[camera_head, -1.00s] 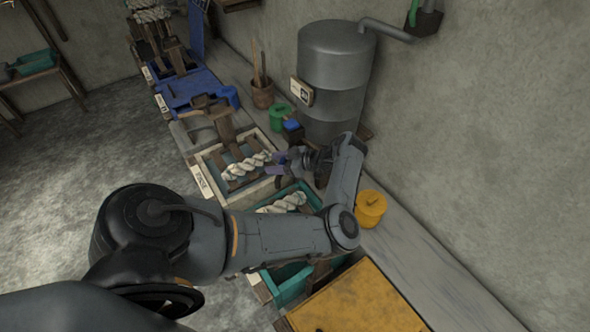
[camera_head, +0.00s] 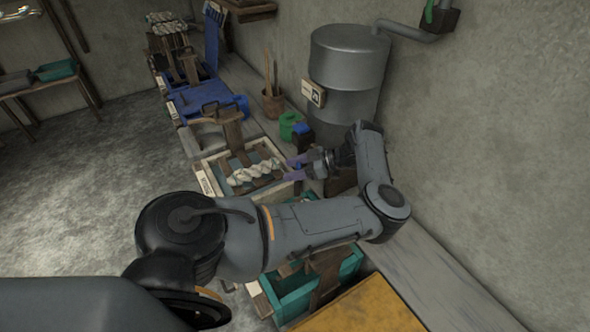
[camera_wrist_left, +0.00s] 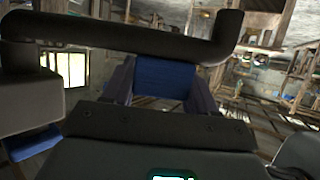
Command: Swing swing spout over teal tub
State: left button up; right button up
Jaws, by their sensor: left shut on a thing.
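The teal tub (camera_head: 284,307) stands at the lower middle of the head view, with wooden pieces across it. My left forearm covers part of it. My left gripper (camera_head: 292,168) is beyond it, beside the pale tub. In the left wrist view, its purple fingers close on a blue block (camera_wrist_left: 165,76). A dark pipe (camera_wrist_left: 110,36), likely the swing spout, runs across close by and bends up at the right. I cannot make out the spout clearly in the head view. My right gripper is not in view.
A pale tub (camera_head: 209,164) holds a twisted white hank (camera_head: 253,172). A grey metal tank (camera_head: 346,70) stands behind the gripper against the wall. A green can (camera_head: 289,124) is close to it. A yellow surface (camera_head: 370,308) lies at the near right.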

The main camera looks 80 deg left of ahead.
pick_arm(q)
jog(key=o, duration=1.1)
jog(key=shift+s+r, duration=0.1)
jog(key=o, duration=0.3)
jog(key=shift+w, duration=0.4)
jog(key=shift+b+v, duration=1.8)
jog(key=shift+v, duration=3.25)
jog(key=shift+d, duration=0.1)
